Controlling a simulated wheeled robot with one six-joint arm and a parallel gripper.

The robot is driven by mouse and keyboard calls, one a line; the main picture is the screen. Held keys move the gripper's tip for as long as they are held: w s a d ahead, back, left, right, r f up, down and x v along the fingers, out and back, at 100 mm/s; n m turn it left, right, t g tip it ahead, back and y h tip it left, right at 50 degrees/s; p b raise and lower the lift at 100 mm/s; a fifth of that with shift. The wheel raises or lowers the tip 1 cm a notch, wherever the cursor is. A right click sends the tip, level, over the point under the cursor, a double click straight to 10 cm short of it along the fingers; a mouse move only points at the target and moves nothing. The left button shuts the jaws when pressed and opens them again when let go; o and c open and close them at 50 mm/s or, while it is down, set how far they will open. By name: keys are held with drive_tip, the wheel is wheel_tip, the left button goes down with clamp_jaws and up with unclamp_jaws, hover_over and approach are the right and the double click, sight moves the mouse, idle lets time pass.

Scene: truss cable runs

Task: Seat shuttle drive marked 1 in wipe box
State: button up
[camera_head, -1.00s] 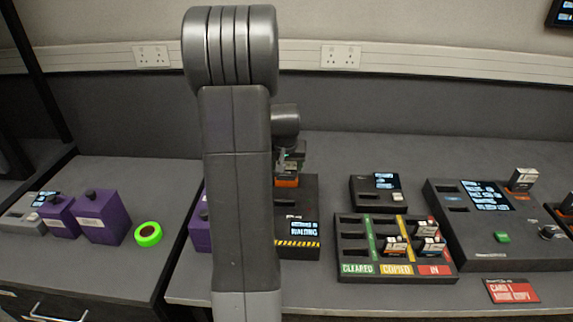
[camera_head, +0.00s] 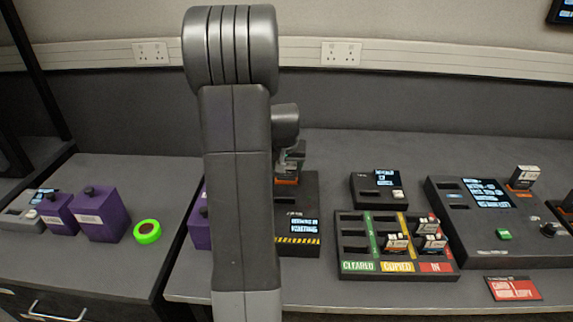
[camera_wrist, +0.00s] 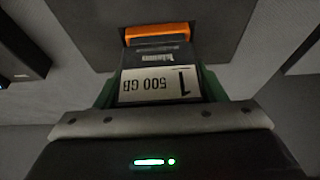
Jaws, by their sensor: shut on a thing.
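My gripper (camera_wrist: 160,92) is shut on the shuttle drive marked 1 (camera_wrist: 158,86), whose white label reads 500 GB, upside down in the wrist view. An orange piece (camera_wrist: 157,34) shows at the drive's far end, against a dark surface. In the head view my gripper (camera_head: 289,165) is above the wipe box (camera_head: 297,247), a black box with a yellow-striped front edge and a small lit screen. Orange (camera_head: 287,181) shows under my gripper at the box top. My arm hides the box's left side. I cannot tell whether the drive is in a slot.
To the right stands a tray (camera_head: 358,267) marked CLEARED, COPIED and IN, holding several drives. Behind it is a small black box (camera_head: 366,191). A larger console (camera_head: 470,240) with a drive standing in it is farther right. Purple boxes (camera_head: 103,215) and green tape (camera_head: 147,231) are left.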

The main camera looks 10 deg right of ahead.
drive_tip(key=shift+f, duration=0.15)
drive_tip(key=o, duration=1.5)
drive_tip(key=shift+r+p, duration=2.5)
drive_tip(key=shift+r, duration=1.3)
drive_tip(key=shift+f, duration=0.15)
